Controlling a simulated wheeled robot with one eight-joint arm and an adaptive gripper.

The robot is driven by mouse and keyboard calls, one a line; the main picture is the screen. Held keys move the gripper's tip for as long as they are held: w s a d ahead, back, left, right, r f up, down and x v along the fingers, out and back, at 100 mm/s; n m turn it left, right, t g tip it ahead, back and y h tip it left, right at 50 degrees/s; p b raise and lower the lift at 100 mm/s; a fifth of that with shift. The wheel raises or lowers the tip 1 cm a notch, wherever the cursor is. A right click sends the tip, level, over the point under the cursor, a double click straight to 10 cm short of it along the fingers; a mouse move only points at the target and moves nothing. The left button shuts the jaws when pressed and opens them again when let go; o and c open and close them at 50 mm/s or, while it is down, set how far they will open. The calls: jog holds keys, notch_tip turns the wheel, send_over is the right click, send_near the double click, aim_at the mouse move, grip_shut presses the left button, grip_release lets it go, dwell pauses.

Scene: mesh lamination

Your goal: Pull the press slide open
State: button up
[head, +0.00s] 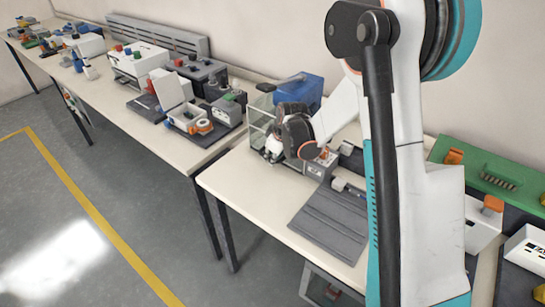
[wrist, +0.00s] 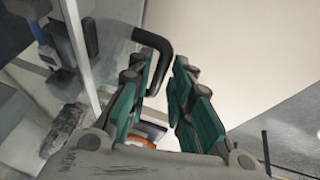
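The press appears as a clear-walled enclosure (head: 260,118) on the bench, behind and left of my gripper in the head view. My gripper (head: 272,154) is low beside its front. In the wrist view my gripper (wrist: 165,66) has its two green-padded fingers apart. A dark curved handle (wrist: 162,46) reaches into the gap between the fingertips, nearer the left finger. I cannot tell whether a finger touches it. The clear panel and a metal post (wrist: 78,50) stand left of the fingers. The slide itself is mostly hidden by my gripper and arm.
A blue box (head: 305,92) stands behind the press. A small grey box with an orange part (head: 321,165) is close to the right of my gripper. A dark grey mat (head: 330,222) lies farther right. The bench front (head: 240,185) is bare, with open floor beyond.

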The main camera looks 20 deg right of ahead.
grip_shut()
jog(key=s+a, duration=0.2)
jog(key=a, duration=0.1)
jog(key=s+a, duration=0.3)
jog(key=a, duration=0.1)
jog(key=s+a, duration=0.2)
jog(key=a, duration=0.1)
jog(key=shift+s+a+b, duration=0.4)
grip_release()
jog(key=shift+r, duration=0.15)
